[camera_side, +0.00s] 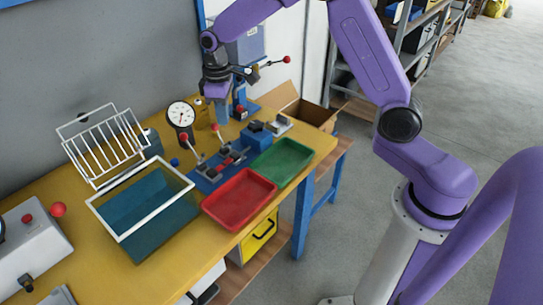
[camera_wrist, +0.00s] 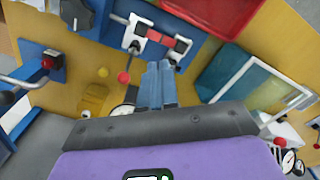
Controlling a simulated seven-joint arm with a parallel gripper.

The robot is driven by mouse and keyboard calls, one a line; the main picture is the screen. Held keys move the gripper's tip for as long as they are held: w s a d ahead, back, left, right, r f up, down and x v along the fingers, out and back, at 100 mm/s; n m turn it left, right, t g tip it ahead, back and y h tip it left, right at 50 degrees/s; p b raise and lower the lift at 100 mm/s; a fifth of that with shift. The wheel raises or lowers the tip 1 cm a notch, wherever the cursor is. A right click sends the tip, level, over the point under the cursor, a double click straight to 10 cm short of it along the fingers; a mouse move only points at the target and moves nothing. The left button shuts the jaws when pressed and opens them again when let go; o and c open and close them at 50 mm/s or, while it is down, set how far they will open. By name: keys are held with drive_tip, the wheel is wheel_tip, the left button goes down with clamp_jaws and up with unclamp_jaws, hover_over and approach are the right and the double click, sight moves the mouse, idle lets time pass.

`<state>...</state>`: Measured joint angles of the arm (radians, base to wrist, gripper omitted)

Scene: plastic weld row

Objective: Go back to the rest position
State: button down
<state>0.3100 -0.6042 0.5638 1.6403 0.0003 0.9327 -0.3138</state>
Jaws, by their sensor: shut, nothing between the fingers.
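My purple arm reaches over the yellow bench (camera_side: 85,250) from the right. My gripper (camera_side: 222,120) points down above the back part of the bench, behind the blue clamp fixture (camera_side: 212,178). In the wrist view the blue-grey fingers (camera_wrist: 157,82) are together with nothing between them. The fixture, with grey toggle clamps and red parts, lies just beyond the fingertips in that view (camera_wrist: 160,42). No marker for a rest position shows.
A dial gauge (camera_side: 180,114) and a blue lever press (camera_side: 240,100) stand close to the gripper. A red tray (camera_side: 238,200), a green tray (camera_side: 282,162), a water tank (camera_side: 150,225) and a wire rack (camera_side: 105,145) occupy the bench. The air above the trays looks clear.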

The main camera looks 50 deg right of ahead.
drive_tip(key=s+a+r+n, duration=0.1)
drive_tip(key=s+a+r, duration=0.15)
drive_tip(key=s, duration=0.65)
drive_tip(key=s+a+r+n, duration=0.1)
drive_tip(key=s+r+n, duration=0.15)
drive_tip(key=s, duration=0.65)
drive_tip(key=s+d+n, duration=0.1)
drive_tip(key=s+d, duration=0.2)
drive_tip(key=s, duration=0.6)
drive_tip(key=s+d+n, duration=0.1)
drive_tip(key=s+d, duration=0.2)
drive_tip(key=s, duration=0.5)
drive_tip(key=m+t+y, duration=0.3)
drive_tip(key=m+t, duration=0.8)
approach(217, 126)
drive_tip(key=x, duration=0.6)
drive_tip(key=shift+w+f, duration=0.3)
drive_tip(key=shift+w+a, duration=0.1)
